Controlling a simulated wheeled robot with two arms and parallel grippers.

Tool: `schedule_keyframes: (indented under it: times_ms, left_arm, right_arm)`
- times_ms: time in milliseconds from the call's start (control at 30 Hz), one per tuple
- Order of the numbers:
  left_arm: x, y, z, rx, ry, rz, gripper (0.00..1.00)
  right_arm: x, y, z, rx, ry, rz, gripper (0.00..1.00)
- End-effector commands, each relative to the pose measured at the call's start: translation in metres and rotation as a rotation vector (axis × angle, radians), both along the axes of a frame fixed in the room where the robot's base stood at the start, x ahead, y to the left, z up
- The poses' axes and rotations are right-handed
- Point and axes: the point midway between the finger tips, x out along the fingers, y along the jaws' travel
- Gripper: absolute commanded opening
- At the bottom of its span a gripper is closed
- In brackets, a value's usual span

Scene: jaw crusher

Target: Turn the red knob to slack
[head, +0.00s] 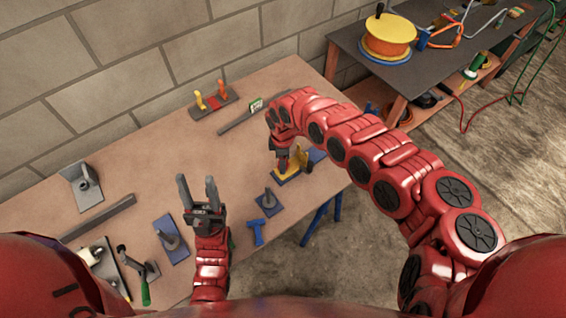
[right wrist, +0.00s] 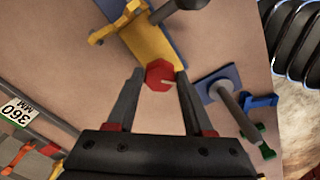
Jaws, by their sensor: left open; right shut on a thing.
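The red knob (right wrist: 160,73) is an octagon-like red piece with a pale line on its face pointing right in the right wrist view. It sits at the end of a yellow block (right wrist: 150,45) on a blue plate (right wrist: 112,8). My right gripper (right wrist: 160,76) has one finger on each side of the knob and is shut on it. In the head view the yellow block (head: 303,158) and blue plate (head: 317,154) lie at the table's right edge, with my right gripper over them and the knob hidden. My left gripper (head: 197,182) is open and empty above the table.
Blue plates with grey posts (head: 170,240) (head: 268,201), a blue T-shaped piece (head: 256,233), and a grey bar (head: 100,217) lie on the table (head: 140,160). A yellow-and-red-handled block (head: 213,102) stands at the back. A dark bench (head: 400,75) with an orange reel (head: 388,38) stands right.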

Motion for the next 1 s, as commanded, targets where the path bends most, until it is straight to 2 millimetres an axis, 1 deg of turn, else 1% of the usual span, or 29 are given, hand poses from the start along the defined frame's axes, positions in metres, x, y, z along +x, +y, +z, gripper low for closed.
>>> schedule_keyframes:
  times_ms: [33, 100, 600, 800, 1000]
  left_arm:
    - [0.0, 0.0, -0.005, 0.0, 0.0, 0.0, 0.5]
    - [0.0, 0.0, -0.008, 0.0, 0.0, 0.0, 0.5]
    - [0.0, 0.0, -0.025, 0.0, 0.0, 0.0, 0.5]
    - [0.0, 0.0, -0.029, 0.0, 0.0, 0.0, 0.5]
    - [0.0, 0.0, -0.031, 0.0, 0.0, 0.0, 0.5]
  right_arm:
    - [0.001, -0.001, -0.001, -0.002, -0.003, 0.044, 0.0]
    - [0.001, -0.001, -0.002, -0.002, -0.002, 0.111, 0.0]
    - [0.0, 0.0, -0.001, -0.001, -0.001, 0.568, 0.0]
    - [0.0, 0.0, -0.001, -0.001, -0.002, 0.705, 0.0]
    - [0.0, 0.0, 0.0, 0.0, -0.002, 0.794, 0.0]
